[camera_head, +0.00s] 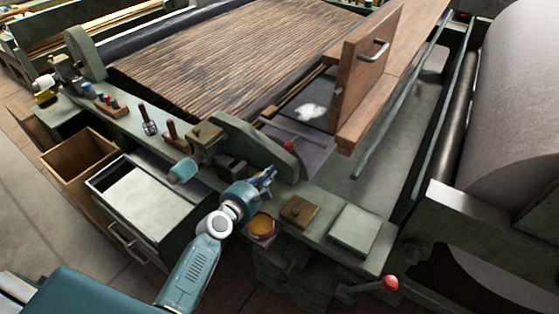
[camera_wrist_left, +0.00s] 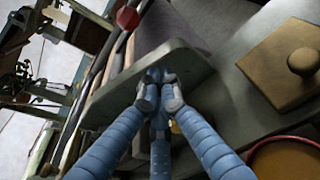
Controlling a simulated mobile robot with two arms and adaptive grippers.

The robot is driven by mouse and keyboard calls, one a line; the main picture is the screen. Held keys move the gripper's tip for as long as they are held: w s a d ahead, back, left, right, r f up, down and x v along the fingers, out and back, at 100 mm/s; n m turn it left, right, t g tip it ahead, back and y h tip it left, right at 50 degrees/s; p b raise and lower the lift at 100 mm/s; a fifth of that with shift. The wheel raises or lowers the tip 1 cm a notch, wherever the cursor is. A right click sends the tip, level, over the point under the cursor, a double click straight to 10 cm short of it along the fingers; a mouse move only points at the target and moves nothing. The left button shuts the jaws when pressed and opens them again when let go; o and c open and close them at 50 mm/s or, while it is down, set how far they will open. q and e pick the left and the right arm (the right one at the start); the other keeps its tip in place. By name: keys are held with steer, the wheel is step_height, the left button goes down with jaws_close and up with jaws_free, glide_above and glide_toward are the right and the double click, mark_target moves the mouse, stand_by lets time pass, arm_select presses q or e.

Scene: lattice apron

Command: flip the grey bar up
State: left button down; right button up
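A long thin grey bar (camera_head: 400,98) slants along the right side of the loom-like machine in the head view, low beside a wooden beam. A thick curved grey-green plate (camera_head: 253,142) stands on the near side rail; it also shows in the left wrist view (camera_wrist_left: 115,95). My left gripper (camera_head: 270,172) is close by this plate. In the left wrist view its blue fingers (camera_wrist_left: 160,78) converge with tips together, right at the plate's edge; whether they touch it is unclear. Nothing shows held between them. My right gripper is in neither view.
A red-knobbed lever (camera_head: 290,146) rises beyond the plate. An upright wooden board with a handle (camera_head: 368,55) stands behind.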

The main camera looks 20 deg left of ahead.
arm_select(q)
steer(key=w+r+p, duration=0.1)
steer(key=w+d+r, duration=0.1)
steer(key=w+d+p, duration=0.1)
steer(key=w, duration=0.1)
steer(key=shift+r+p, duration=0.35)
steer(key=shift+r, duration=0.05)
